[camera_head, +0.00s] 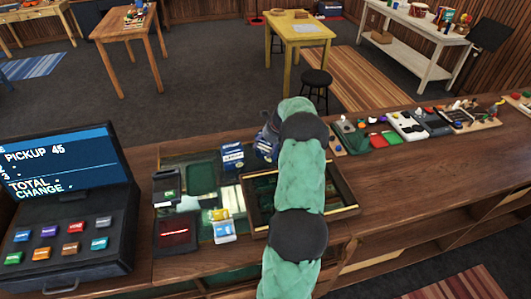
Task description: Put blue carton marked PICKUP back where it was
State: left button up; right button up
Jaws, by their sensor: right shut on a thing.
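My right arm reaches up over the counter, and its gripper (269,128) is at the far side, mostly hidden by my own arm. It is shut on a blue carton (264,147), of which only a part shows at the left of the arm. I cannot read its marking. Another blue carton (233,156) with white print stands just left of it on the counter. My left gripper is not in view.
A wooden-rimmed tray (345,188) lies under my arm. Small boxes, including a dark one (167,186) and a light blue one (224,231), stand at the left. A register (68,210) showing "PICKUP 45" fills the left. Small parts and boards (408,126) line the right back edge.

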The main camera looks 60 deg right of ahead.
aim_at(266, 150)
jog(key=shift+w+d+f, duration=0.1)
jog(key=shift+d+f, duration=0.15)
jog(key=shift+f, duration=0.05)
notch_tip(266, 150, down, 3)
jog(key=shift+d+f, duration=0.15)
jog(key=o, duration=1.2)
jog(key=shift+f, duration=0.15)
jog(key=shift+o, duration=0.2)
jog(key=shift+r, duration=0.55)
jog(key=v, duration=1.1)
